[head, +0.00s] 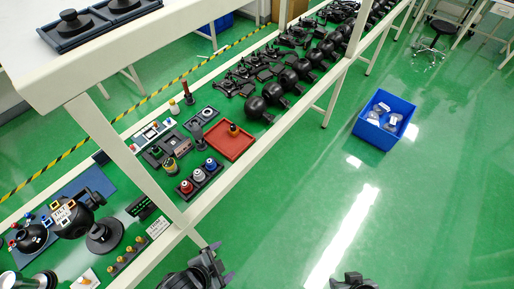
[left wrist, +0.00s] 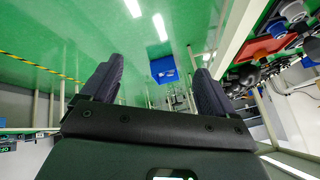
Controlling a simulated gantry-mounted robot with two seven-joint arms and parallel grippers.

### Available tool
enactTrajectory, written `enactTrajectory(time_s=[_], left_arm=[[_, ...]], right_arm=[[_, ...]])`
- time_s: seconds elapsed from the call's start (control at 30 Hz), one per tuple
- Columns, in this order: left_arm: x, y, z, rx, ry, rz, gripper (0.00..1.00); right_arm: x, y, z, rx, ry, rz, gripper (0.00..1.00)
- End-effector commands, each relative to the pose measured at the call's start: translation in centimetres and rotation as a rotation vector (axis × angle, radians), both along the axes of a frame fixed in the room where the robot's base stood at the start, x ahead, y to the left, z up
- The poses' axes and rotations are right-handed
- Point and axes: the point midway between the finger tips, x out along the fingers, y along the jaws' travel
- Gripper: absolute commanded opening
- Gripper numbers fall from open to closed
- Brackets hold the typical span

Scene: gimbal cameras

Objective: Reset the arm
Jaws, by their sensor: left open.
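My left gripper (head: 222,263) is at the bottom middle of the head view, in front of the table's near edge and over the green floor. Its two dark fingers are apart with nothing between them.
A long white table (head: 262,146) carries a red tray (head: 243,140), dark round camera units (head: 256,107) and small coloured parts. A white upper shelf (head: 130,50) overhangs it at the left. A blue crate (head: 401,104) stands on the floor.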

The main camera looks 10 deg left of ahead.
Motion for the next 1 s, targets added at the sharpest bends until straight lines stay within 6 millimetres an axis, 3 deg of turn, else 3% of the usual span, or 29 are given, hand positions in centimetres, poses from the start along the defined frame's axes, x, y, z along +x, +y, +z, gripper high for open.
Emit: enactTrajectory(time_s=[0.1, 0.2, 0.3, 0.8, 1.0], left_arm=[[0.3, 5.0, 2.6, -0.043, 0.097, 0.362, 0.88], [-0.6, 8.6, 4.2, -0.076, 0.188, 0.624, 0.88], [-2.9, 9.8, 3.7, -0.100, 0.335, 0.833, 0.88], [-2.9, 9.7, 17.8, -0.103, 0.337, 0.843, 0.88], [-2.9, 9.7, 20.9, -0.103, 0.337, 0.841, 0.88]], right_arm=[[0.0, -0.1, 0.0, -0.005, -0.001, 0.003, 0.43], [0.0, -0.2, 0.0, -0.009, 0.000, 0.005, 0.43], [0.0, -0.3, 0.0, -0.011, -0.002, 0.006, 0.43], [0.1, -0.1, 14.3, -0.001, -0.005, 0.000, 0.43], [0.1, 0.0, 17.4, 0.001, -0.005, -0.002, 0.43]])
